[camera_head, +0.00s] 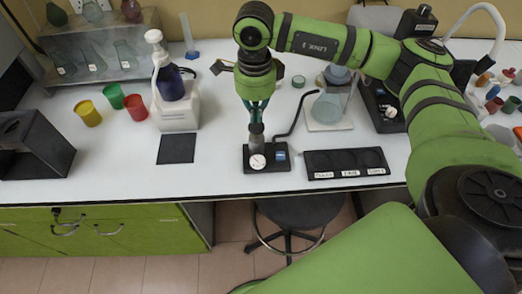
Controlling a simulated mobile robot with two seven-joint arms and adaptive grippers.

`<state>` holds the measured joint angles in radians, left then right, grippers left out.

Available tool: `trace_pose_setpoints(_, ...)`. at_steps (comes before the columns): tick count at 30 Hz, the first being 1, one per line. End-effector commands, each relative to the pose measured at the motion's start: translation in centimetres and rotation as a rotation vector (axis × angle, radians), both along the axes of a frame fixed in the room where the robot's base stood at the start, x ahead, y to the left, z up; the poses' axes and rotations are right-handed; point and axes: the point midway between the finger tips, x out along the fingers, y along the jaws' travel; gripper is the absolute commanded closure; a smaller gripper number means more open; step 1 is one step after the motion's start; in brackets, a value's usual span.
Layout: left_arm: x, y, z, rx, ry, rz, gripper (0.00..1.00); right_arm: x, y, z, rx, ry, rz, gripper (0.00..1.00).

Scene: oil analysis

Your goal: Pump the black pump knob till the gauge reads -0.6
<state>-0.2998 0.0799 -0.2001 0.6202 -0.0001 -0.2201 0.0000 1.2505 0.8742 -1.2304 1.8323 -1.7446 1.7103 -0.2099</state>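The hand pump stands on a black base (282,163) near the front edge of the white bench, with a grey upright body. The black pump knob is at the top of this body, mostly covered by my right gripper. A round white gauge (257,161) faces me at the front of the base; its needle is too small to read. My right gripper (256,119) points straight down from above, with its fingertips close together at the knob. I cannot tell whether they are closed on it. My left gripper is not in view.
A black tray (345,174) with round recesses lies right of the pump, and a dark square mat (177,149) lies left. A flask (327,107) stands behind. A bottle on a white device (179,117) and coloured beakers (88,113) stand farther left.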

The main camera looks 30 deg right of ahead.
Motion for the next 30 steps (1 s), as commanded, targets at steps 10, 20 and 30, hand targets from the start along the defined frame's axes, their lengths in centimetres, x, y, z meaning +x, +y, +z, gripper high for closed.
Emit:
trace_pose_setpoints(10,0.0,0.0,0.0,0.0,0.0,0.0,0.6,0.0,0.0,0.0,0.0,-0.001,0.0,1.0)
trace_pose_setpoints(20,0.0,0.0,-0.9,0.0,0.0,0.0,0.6,0.0,0.0,-0.9,0.0,-0.001,0.0,1.0)
trace_pose_setpoints(30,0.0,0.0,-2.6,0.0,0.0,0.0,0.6,0.0,0.0,-2.7,0.0,-0.001,0.0,1.0)
